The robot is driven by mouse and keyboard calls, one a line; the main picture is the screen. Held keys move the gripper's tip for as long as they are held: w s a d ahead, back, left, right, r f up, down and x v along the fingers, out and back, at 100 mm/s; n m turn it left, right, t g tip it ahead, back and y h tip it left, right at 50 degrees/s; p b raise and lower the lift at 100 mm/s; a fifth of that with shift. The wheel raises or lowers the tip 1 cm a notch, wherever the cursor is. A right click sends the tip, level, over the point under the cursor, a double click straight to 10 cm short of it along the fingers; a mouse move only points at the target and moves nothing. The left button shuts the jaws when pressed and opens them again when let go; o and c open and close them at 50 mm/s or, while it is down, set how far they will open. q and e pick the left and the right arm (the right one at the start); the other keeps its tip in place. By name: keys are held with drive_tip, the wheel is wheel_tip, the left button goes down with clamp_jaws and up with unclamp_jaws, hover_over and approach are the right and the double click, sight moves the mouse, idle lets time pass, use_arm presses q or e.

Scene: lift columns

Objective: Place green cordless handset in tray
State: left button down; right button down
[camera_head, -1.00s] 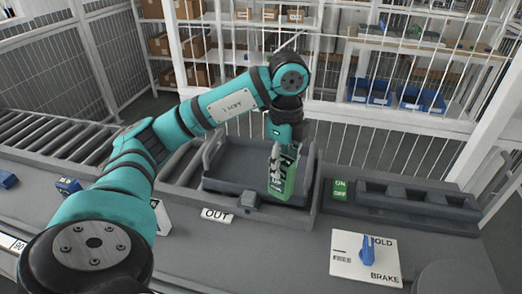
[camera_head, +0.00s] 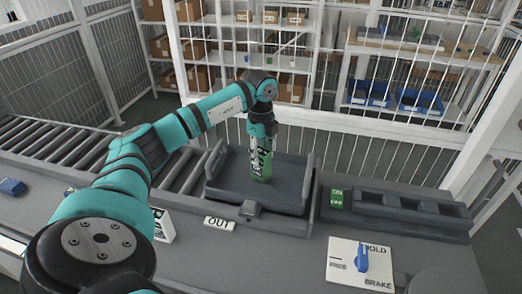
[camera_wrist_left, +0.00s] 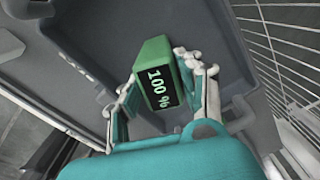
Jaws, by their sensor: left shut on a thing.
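The green handset (camera_head: 261,163) is upright in my left gripper (camera_head: 262,138). In the left wrist view the handset (camera_wrist_left: 157,75) shows its end with "100 %" on a dark display, between the two fingers of the left gripper (camera_wrist_left: 163,95). The grey tray (camera_head: 290,197) lies under and around the handset in the head view. The handset's lower end is over the tray floor; I cannot tell whether it touches. The tray (camera_wrist_left: 90,75) also shows behind the handset in the left wrist view. My right gripper is not in view.
A plate with a blue brake knob (camera_head: 361,258) is at the front right. An OUT label (camera_head: 219,223) is in front. Rollers (camera_head: 60,140) run at the left.

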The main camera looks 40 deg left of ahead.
use_arm(q)
drive_tip(key=shift+f, duration=0.2)
drive_tip(key=c, duration=0.9)
unclamp_jaws()
drive_tip(key=shift+o, duration=0.2)
wheel_tip(320, 180, up, 12)
drive_tip(key=b, duration=0.1)
drive_tip(key=shift+r+b, duration=0.15)
drive_tip(key=shift+b, duration=0.25)
